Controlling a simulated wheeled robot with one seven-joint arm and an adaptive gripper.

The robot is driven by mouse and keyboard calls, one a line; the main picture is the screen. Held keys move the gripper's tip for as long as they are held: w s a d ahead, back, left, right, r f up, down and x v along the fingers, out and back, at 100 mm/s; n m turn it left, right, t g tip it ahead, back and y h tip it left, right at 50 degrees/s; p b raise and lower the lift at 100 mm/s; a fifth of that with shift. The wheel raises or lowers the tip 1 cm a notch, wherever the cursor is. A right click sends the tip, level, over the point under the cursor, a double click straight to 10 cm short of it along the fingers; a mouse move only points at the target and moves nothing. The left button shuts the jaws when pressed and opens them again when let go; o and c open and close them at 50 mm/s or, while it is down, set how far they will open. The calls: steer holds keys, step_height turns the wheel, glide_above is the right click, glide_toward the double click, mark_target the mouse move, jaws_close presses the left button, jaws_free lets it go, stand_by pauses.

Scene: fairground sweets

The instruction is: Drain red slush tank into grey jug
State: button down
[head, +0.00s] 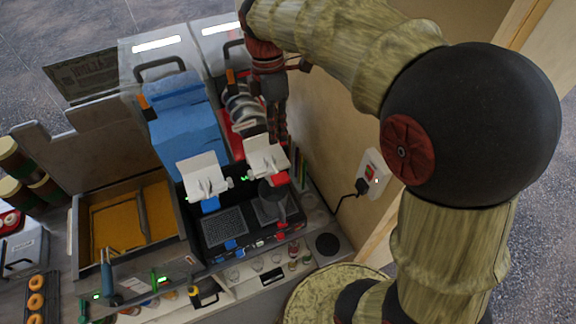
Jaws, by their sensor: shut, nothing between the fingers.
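The slush machine stands in the middle of the head view, with a blue tank on the left and a red tank (224,118) on the right. The red tank is partly hidden behind my gripper and its fittings. A white tap front (266,158) sits below it, with a small red piece under it. A dark grey jug (273,194) appears to stand on the right drip tray beneath this tap. My gripper (278,138) points down at the red tank's right side, shut and empty. Whether it touches the tank or tap cannot be told.
The blue tank (183,130) and its white tap (201,176) stand left of the red one. A fryer tray (125,215) lies farther left. A wall socket (372,172) with a plugged cable is close on the right. Small cups line the counter's front.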

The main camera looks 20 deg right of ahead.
mark_target(282, 180)
steer(key=shift+n, duration=0.3)
steer(key=f+p, duration=0.1)
steer(key=f, duration=0.3)
steer(key=s+f, duration=0.1)
steer(key=f, duration=0.4)
steer(key=s+f+p, duration=0.1)
steer(key=f, duration=0.3)
steer(key=shift+s+f+p, duration=0.25)
steer(key=shift+f+p, duration=0.05)
steer(key=shift+f, duration=0.1)
steer(key=shift+f, duration=0.1)
